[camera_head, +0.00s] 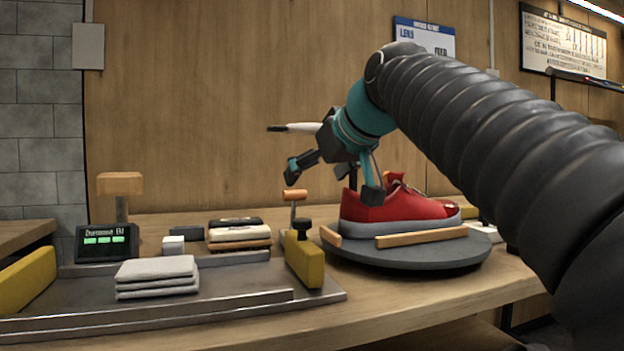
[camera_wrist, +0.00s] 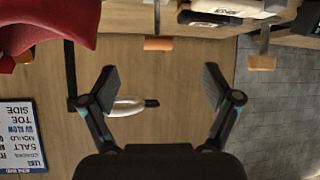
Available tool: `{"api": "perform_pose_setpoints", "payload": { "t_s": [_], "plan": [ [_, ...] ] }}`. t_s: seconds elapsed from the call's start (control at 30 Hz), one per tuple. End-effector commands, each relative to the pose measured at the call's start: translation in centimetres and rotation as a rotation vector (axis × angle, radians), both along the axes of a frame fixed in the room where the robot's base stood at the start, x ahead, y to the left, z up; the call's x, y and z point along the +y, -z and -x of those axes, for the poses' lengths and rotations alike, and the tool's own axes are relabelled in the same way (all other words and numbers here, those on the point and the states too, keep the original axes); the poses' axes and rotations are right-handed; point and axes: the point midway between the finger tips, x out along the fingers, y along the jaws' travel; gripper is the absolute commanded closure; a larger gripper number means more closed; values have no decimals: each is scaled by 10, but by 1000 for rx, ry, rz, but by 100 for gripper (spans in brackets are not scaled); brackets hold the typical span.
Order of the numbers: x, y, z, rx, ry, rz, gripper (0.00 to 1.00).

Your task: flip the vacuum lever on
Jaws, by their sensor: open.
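A small lever with an orange handle (camera_head: 294,195) on a thin upright metal stem stands at the right end of the tray, beside a yellow block; I take it for the vacuum lever. My gripper (camera_head: 332,181) is open and empty, with one finger just above the lever handle and the other over the red sneaker. In the wrist view, the orange handle (camera_wrist: 158,44) lies beyond the open fingertips (camera_wrist: 161,80), roughly centred between them. I see no contact with the lever.
A red sneaker (camera_head: 385,208) sits on a round grey turntable (camera_head: 410,254). A white tool (camera_head: 302,127) with a dark tip is behind my gripper. Folded cloths (camera_head: 157,270), a display (camera_head: 105,242) and a second orange-topped post (camera_head: 120,184) stand left. Air above the tray is clear.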

Motion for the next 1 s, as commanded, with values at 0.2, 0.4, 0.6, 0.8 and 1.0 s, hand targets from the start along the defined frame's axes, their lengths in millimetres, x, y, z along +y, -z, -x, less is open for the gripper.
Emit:
{"api": "perform_pose_setpoints", "payload": {
  "t_s": [0.2,0.4,0.6,0.8,1.0],
  "plan": [
    [0,0,0,0,0,0,17],
    [13,-15,-7,18,-21,5,67],
    [46,-49,-38,60,-51,55,100],
    [56,-66,-59,131,23,90,100],
    [40,-68,-60,185,152,75,100]
  ]
}}
